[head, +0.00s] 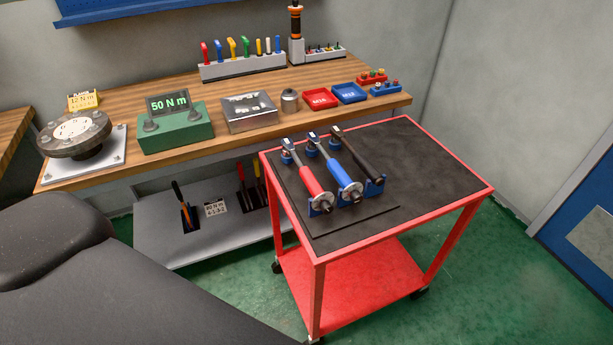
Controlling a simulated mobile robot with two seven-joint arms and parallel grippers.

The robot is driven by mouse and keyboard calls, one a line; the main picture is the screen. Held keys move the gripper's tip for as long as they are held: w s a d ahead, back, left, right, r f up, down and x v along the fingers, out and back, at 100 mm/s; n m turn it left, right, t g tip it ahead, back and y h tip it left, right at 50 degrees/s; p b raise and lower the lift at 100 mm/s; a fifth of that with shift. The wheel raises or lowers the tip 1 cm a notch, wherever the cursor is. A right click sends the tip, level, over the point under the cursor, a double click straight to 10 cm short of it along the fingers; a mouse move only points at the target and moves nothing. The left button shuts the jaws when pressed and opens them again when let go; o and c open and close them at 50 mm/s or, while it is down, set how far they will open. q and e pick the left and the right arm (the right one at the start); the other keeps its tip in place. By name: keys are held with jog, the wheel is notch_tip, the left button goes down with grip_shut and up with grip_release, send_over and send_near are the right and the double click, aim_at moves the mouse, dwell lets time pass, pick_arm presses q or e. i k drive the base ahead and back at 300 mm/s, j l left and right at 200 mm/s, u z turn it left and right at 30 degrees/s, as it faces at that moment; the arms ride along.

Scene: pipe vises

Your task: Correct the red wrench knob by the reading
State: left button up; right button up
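The red wrench (311,183) lies on the cart's black top, leftmost of three torque wrenches. Its handle end with a grey knob (323,203) points to the front and rests in a blue holder; its head lies toward the back. The scale on the knob is too small to read. The green tester (176,132) on the bench has a display (168,103) that reads 50 N m in green. A yellow card (84,99) at the bench's left seems to read 12 N m. Neither of my grippers is in view.
A blue wrench (338,174) and a black wrench (358,154) lie to the right of the red one. The red cart (453,207) has clear black mat at its right. A flange (73,135) stands on the wooden bench. A dark part of mine fills the lower left.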

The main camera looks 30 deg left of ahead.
aim_at(327, 207)
jog(key=u, duration=0.4)
jog(key=j+u, duration=0.15)
jog(key=u, duration=0.3)
jog(key=i+u, duration=0.1)
jog(key=u, duration=0.7)
jog(key=k+l+u, duration=0.2)
jog(key=k, duration=0.25)
jog(key=k+u, duration=0.25)
jog(key=k, duration=0.25)
